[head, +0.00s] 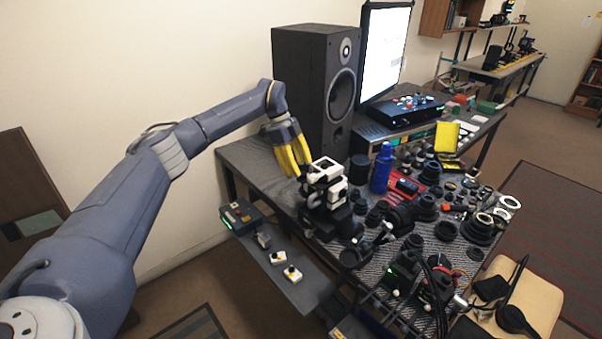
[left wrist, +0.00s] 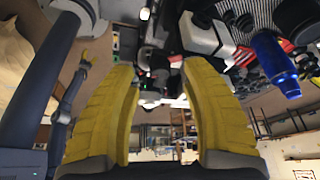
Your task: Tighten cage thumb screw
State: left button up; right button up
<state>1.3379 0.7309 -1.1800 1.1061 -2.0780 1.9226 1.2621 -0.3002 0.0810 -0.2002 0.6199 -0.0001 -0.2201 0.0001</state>
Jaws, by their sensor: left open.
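A white and black block-like device (head: 325,172), which looks like the cage, stands on a black base at the near left part of the bench. Its white part also shows in the left wrist view (left wrist: 205,36). I cannot single out the thumb screw. My left gripper (head: 299,168), with yellow fingers, points down just left of and behind the white top. The left wrist view shows the fingers apart with nothing clearly between them (left wrist: 158,75).
A tall black speaker (head: 315,85) stands close behind my left gripper. A blue bottle (head: 382,168) stands right of the device. Lenses and rings crowd the bench to the right. A lower shelf (head: 310,288) in front holds two small white switch boxes (head: 278,257).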

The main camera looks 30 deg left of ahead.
pick_arm(q)
jog(key=shift+x, duration=1.2)
grip_shut()
